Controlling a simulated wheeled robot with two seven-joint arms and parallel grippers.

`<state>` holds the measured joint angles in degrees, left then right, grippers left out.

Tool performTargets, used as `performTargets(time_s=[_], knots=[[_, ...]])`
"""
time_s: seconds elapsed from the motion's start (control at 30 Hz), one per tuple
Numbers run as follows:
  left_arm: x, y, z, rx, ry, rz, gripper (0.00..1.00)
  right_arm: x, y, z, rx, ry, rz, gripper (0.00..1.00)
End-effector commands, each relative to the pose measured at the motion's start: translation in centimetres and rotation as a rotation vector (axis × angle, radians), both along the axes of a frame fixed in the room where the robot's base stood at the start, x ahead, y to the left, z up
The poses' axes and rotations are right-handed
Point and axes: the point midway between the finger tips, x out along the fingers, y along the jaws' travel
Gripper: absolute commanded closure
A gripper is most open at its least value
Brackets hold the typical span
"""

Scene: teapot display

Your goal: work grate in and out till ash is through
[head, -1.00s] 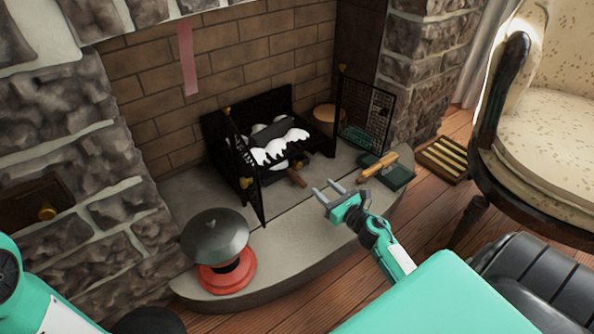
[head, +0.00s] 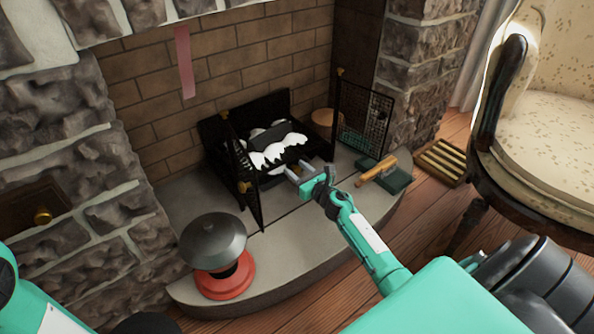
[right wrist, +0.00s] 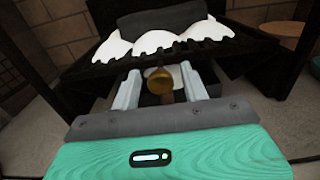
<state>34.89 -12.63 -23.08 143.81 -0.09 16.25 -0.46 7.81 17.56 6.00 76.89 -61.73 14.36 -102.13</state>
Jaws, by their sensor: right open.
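The black fireplace grate (head: 215,135) stands on the hearth with a dark log and white ash on it. The ash (right wrist: 160,40) also shows as a lumpy white heap in the right wrist view. Below it, a brass knob (right wrist: 158,80) with a short wooden part under it sticks out toward me. My right gripper (head: 297,172) is open at the front of the grate. In the right wrist view its two pale fingers (right wrist: 160,88) stand on either side of the knob, with gaps visible. My left gripper is out of view; only part of my left arm shows.
Black mesh screen panels (head: 365,115) stand open either side of the grate. A dark green box with a wooden-handled tool (head: 378,170) lies right of my right arm. A grey-domed red object (head: 215,245) stands at the front left. An armchair (head: 545,130) is at right.

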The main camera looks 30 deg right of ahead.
Motion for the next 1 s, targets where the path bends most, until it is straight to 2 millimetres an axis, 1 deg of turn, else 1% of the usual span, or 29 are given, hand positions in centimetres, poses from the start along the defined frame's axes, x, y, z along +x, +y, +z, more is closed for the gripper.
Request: performTargets(time_s=[0.1, 0.37, 0.47, 0.6, 0.77, 0.87, 1.0], knots=[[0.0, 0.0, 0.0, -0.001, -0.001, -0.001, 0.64, 0.4, 0.0, 0.0, 0.0, 0.001, 0.0, 0.55], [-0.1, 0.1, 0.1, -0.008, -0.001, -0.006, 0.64, 0.5, 0.0, 0.0, 0.0, 0.001, 0.0, 0.55], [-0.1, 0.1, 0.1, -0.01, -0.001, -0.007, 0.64, 0.5, 0.0, 0.0, 0.0, 0.001, 0.0, 0.73], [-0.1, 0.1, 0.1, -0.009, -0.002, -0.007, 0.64, 0.5, 0.0, 0.0, 0.0, 0.001, 0.0, 1.0], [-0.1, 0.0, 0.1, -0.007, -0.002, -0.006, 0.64, 0.3, 0.1, 0.0, 0.0, 0.001, 0.001, 1.0], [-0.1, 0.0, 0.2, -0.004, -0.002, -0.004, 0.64, -0.6, 0.0, 0.0, 0.0, 0.001, 0.001, 1.0], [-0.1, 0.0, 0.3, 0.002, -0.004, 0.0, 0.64, -2.5, -0.2, -0.1, -0.001, 0.002, 0.0, 1.0]])
